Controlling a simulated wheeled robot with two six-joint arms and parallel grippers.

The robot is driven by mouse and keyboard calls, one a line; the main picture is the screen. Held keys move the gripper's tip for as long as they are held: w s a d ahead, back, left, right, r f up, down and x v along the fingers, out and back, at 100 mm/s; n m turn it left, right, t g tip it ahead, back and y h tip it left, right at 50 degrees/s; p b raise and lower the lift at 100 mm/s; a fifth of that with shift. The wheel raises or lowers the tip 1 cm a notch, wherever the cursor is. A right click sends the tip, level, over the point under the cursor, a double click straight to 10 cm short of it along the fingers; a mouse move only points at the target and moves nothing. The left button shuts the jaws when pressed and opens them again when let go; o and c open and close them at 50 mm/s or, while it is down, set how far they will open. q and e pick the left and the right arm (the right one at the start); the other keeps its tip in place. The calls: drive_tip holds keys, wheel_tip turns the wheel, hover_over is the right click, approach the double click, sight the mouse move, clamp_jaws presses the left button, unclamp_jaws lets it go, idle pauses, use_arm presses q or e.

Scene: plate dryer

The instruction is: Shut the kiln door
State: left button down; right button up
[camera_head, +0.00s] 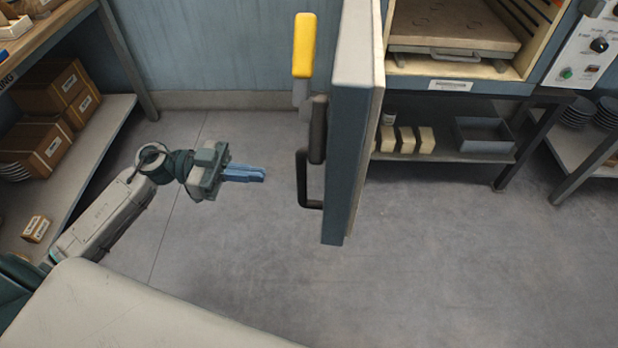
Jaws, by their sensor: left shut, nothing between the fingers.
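The kiln door (348,130) stands wide open, seen nearly edge-on in the middle of the head view. A black handle (301,180) and a yellow-gripped lever (304,45) are on its left face. The kiln (533,68) is at the upper right, its chamber open with a shelf slab (452,22) inside. My left gripper (264,175) is shut and empty, its blue fingers pointing right toward the handle. A small gap shows between the fingertips and the handle, and they look apart. My right gripper is not in view.
The kiln rests on a dark stand with pale blocks (406,139) and a grey tray (484,134) on its lower shelf. A control panel (590,55) is at the right. Shelving with cardboard boxes (47,88) stands at the left. The floor (450,260) before the kiln is clear.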

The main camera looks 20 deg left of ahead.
sight(306, 180)
use_arm(q)
drive_tip(key=d, duration=0.3)
drive_tip(key=w+d, duration=0.1)
drive_tip(key=d, duration=0.2)
drive_tip(key=d+p, duration=0.1)
drive_tip(key=d, duration=0.2)
drive_tip(key=shift+w+d+r, duration=0.1)
drive_tip(key=shift+w+d, duration=0.1)
drive_tip(key=shift+w, duration=0.1)
drive_tip(key=shift+w+d, duration=0.1)
drive_tip(key=shift+d, duration=0.7)
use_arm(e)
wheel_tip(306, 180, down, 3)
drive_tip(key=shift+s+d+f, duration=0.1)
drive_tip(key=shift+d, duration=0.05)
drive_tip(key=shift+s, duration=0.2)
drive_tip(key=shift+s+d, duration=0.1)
